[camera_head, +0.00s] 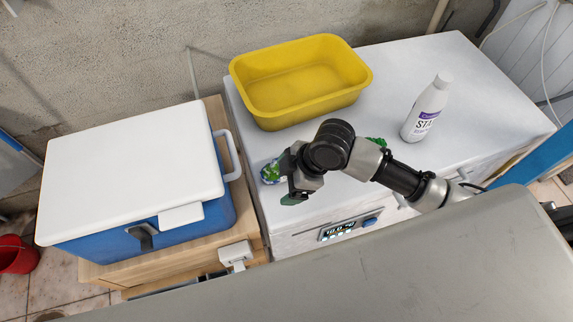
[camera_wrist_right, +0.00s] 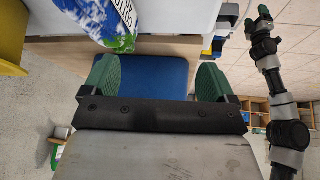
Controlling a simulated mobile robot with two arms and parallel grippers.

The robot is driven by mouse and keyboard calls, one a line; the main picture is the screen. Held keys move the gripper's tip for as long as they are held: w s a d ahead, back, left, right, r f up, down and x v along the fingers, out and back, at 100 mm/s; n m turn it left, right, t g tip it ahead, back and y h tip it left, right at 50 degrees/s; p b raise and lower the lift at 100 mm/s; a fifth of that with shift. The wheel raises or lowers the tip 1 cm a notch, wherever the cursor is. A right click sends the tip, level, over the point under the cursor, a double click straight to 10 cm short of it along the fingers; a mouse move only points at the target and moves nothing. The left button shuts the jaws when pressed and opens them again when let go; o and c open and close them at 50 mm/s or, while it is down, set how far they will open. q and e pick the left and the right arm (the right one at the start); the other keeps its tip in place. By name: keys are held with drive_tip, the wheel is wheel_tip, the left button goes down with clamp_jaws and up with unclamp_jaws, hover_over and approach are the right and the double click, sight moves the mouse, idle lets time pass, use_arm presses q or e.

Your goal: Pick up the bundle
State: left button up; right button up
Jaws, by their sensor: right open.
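A bundle patterned in green, blue and white (camera_head: 270,172) lies at the left edge of the white worktop (camera_head: 390,80), partly hidden by my right gripper (camera_head: 284,188). In the right wrist view the bundle (camera_wrist_right: 108,18) shows at the top left, with white patches bearing dark marks. My right gripper (camera_wrist_right: 157,80) is open, its two green fingers apart with nothing between them. The bundle is beyond the fingertips, toward the left finger. An arm at the right of the wrist view, apparently my left, ends in a small gripper (camera_wrist_right: 262,20); its jaws are too small to read.
A yellow tub (camera_head: 300,82) and a white bottle (camera_head: 428,107) stand on the worktop. A green thing (camera_head: 377,142) is mostly hidden behind my right arm. A blue cooler with a white lid (camera_head: 130,170) stands left on a wooden cabinet (camera_head: 215,110).

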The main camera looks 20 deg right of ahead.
drive_tip(key=w+d+r+n, duration=0.1)
drive_tip(key=w+d, duration=0.1)
drive_tip(key=w+d+r, duration=0.1)
drive_tip(key=w+d, duration=0.1)
drive_tip(key=d, duration=0.1)
drive_tip(key=w+d+n+g, duration=0.1)
drive_tip(key=w+d, duration=0.1)
drive_tip(key=shift+w+d+r+n+h, duration=0.1)
drive_tip(key=shift+d+r+n+h, duration=0.1)
drive_tip(key=shift+r+n+h, duration=0.15)
drive_tip(key=x, duration=0.5)
drive_tip(key=shift+p, duration=0.35)
drive_tip(key=shift+a+f+p, duration=0.3)
drive_tip(key=shift+a+f, duration=0.15)
drive_tip(key=x, duration=0.1)
drive_tip(key=p+x, duration=0.1)
drive_tip(key=x, duration=0.1)
drive_tip(key=shift+a+f, duration=0.15)
drive_tip(key=shift+a, duration=0.2)
drive_tip(key=shift+a+f, duration=0.15)
drive_tip(key=shift+f, duration=0.25)
drive_tip(key=c, duration=1)
drive_tip(key=shift+w, duration=0.1)
drive_tip(key=shift+c, duration=0.4)
